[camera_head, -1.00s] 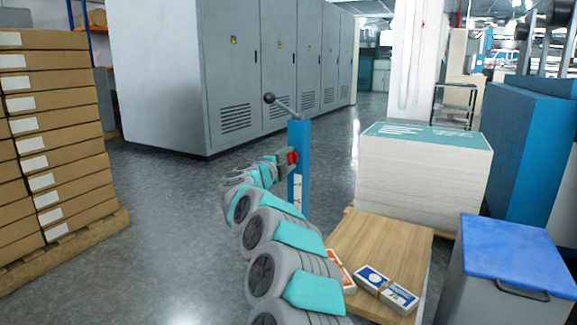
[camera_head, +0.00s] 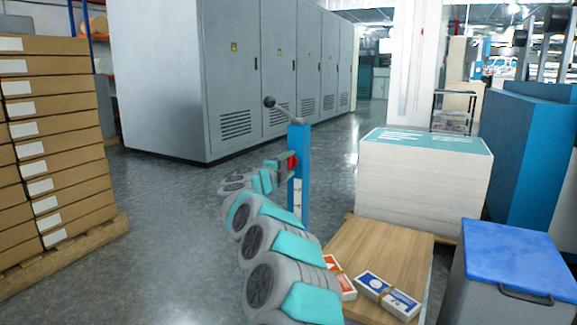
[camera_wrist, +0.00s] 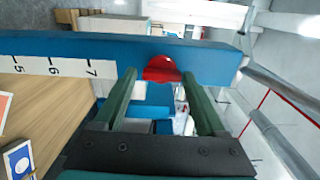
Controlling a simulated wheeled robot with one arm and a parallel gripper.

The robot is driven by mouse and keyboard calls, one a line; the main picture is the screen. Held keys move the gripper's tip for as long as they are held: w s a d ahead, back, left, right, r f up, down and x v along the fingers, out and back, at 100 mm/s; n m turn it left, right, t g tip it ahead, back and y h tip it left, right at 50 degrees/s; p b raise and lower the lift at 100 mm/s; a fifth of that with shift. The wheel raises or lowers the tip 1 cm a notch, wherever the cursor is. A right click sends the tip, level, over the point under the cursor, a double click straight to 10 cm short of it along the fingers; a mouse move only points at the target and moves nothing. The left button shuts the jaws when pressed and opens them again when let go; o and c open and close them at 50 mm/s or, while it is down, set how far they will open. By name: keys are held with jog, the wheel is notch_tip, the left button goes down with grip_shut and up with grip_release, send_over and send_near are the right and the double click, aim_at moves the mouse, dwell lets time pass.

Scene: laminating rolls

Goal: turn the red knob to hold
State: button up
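The red knob (camera_head: 293,162) sits on the side of an upright blue post (camera_head: 299,190), with a lever with a dark ball end at the post's top. In the wrist view the red knob (camera_wrist: 162,69) is a rounded red piece on the blue post (camera_wrist: 205,61), near a white scale with numbers 5, 6 and 7. My gripper (camera_wrist: 158,76) is open, its two dark green fingertips on either side of the knob, with a gap at the left finger. Whether the right finger touches it is unclear. In the head view my gripper (camera_head: 285,168) is small beside the knob. No hold marking is readable.
A wooden surface (camera_head: 385,245) with banded card packs (camera_head: 387,296) lies right of my arm. A paper stack (camera_head: 425,180) and a blue-lidded bin (camera_head: 515,260) stand further right. Stacked cartons (camera_head: 55,150) are at left, grey cabinets (camera_head: 230,80) behind. Floor at left is clear.

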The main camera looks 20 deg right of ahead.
jog(key=shift+o, duration=1)
jog(key=shift+s+a, duration=0.1)
jog(key=shift+a, duration=0.05)
jog(key=v, duration=0.7)
jog(key=shift+s+a, duration=0.15)
jog(key=shift+a, duration=0.05)
